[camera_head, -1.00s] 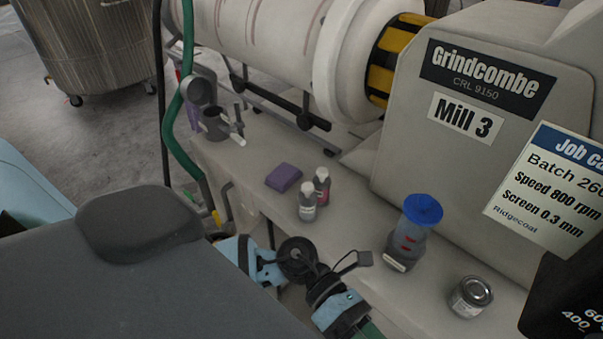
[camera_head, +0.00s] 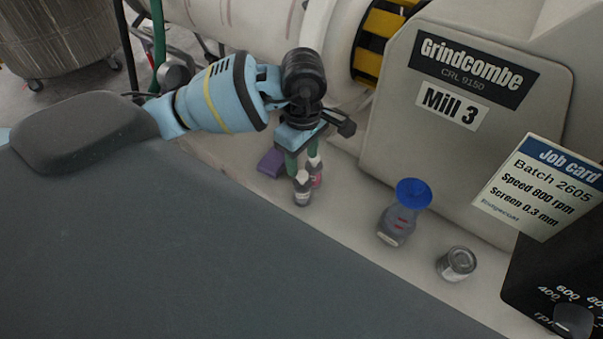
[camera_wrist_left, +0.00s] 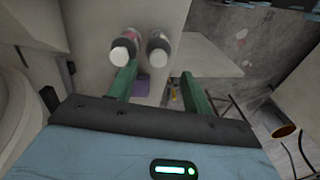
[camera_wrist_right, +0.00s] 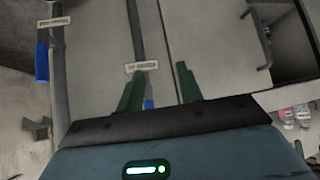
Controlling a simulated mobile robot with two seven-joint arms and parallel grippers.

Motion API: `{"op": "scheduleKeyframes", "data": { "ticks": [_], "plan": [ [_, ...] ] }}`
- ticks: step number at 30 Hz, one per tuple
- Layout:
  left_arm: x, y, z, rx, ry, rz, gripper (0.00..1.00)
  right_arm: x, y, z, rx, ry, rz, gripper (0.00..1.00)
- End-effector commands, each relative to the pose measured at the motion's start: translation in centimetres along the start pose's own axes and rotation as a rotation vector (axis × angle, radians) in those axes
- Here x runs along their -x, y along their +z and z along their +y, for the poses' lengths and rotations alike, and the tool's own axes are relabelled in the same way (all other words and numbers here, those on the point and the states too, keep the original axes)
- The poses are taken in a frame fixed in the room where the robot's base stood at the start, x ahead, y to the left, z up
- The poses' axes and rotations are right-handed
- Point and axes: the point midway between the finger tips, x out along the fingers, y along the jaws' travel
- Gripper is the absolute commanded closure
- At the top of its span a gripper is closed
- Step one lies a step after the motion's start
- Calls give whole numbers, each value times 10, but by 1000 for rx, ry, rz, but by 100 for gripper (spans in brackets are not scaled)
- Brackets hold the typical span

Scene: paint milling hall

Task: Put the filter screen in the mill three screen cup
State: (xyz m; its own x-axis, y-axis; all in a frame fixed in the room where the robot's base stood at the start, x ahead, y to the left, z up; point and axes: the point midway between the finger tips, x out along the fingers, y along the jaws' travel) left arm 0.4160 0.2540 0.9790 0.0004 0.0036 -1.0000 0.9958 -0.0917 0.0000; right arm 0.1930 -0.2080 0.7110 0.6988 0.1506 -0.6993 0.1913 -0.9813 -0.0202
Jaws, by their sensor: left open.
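I cannot pick out the filter screen with certainty. My left gripper (camera_head: 301,160) is open and empty, pointing down over two small white-capped bottles (camera_head: 303,192). In the left wrist view the bottles (camera_wrist_left: 124,50) appear just beyond the fingers. My right gripper (camera_wrist_right: 160,83) is open and empty, facing pale cabinet doors (camera_wrist_right: 190,50).
A purple block (camera_head: 270,163) lies beside the bottles. A small metal tin (camera_head: 456,264) stands at the right, near a black dial box (camera_head: 560,290). The Mill 3 housing (camera_head: 490,130) bounds the bench behind. Bench between bottles and blue-topped bottle is clear.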

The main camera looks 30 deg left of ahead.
Motion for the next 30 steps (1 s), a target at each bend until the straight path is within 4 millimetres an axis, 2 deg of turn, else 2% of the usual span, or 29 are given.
{"op": "scheduleKeyframes", "data": {
  "ticks": [3, 10, 15, 20, 29, 30],
  "plan": [
    [-12, 0, 0, -1, -1, -2, 50, 0, -1, 0, 0, 0, 3, 64],
    [-20, 0, 0, 0, -2, -3, 50, 0, -9, 0, -2, 1, 18, 64],
    [-43, -2, 1, 1, 0, -2, 50, 1, -20, 0, 0, 3, 39, 64],
    [-61, -1, 1, -1, -1, -2, 50, 0, -21, 1, 0, 4, 42, 64],
    [-65, -1, 1, -2, 1, -3, 50, 0, -16, 0, 0, 4, 32, 64],
    [-65, -1, 1, -1, 1, -3, 55, -1, -16, 0, 0, 4, 31, 64]
  ]
}}
